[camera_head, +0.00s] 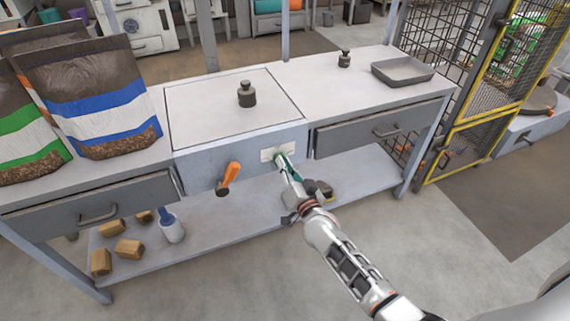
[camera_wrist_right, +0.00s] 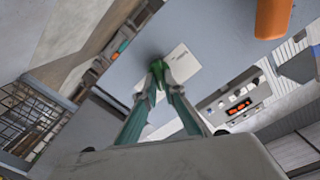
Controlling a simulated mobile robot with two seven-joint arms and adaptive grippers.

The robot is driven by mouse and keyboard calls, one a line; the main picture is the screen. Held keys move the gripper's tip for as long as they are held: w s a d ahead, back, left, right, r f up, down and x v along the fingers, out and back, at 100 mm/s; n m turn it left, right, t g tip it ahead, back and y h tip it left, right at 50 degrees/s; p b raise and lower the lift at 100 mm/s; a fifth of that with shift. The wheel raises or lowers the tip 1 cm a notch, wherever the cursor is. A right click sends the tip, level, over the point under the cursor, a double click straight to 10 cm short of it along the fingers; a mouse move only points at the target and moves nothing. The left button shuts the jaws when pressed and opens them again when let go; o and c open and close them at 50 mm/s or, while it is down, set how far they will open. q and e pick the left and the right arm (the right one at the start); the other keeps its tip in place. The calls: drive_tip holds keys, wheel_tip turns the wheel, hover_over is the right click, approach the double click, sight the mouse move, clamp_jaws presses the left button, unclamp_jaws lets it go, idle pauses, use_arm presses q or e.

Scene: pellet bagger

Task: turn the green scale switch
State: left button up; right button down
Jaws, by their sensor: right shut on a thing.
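The green scale switch (camera_wrist_right: 152,92) sits by a pale label plate (camera_head: 268,154) on the front of the scale bench. Most of the switch is hidden by my fingers. My right gripper (camera_head: 283,160) reaches it from the front right. In the right wrist view, the fingertips (camera_wrist_right: 159,72) are closed around the green switch, with the label plate (camera_wrist_right: 182,64) just beside it. My left gripper does not show in either view.
An orange handle (camera_head: 231,173) juts from the front panel left of the switch. Dark weights (camera_head: 246,94) and a grey tray (camera_head: 402,71) stand on the bench top. Pellet bags (camera_head: 95,95) stand at left. Wooden blocks (camera_head: 129,249) lie on the lower shelf.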

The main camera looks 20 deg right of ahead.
idle(0.3)
drive_tip(key=c, duration=2.1)
unclamp_jaws()
drive_tip(key=shift+f, duration=0.1)
drive_tip(key=shift+c, duration=0.2)
drive_tip(key=s, duration=1.2)
drive_tip(key=shift+d, duration=0.2)
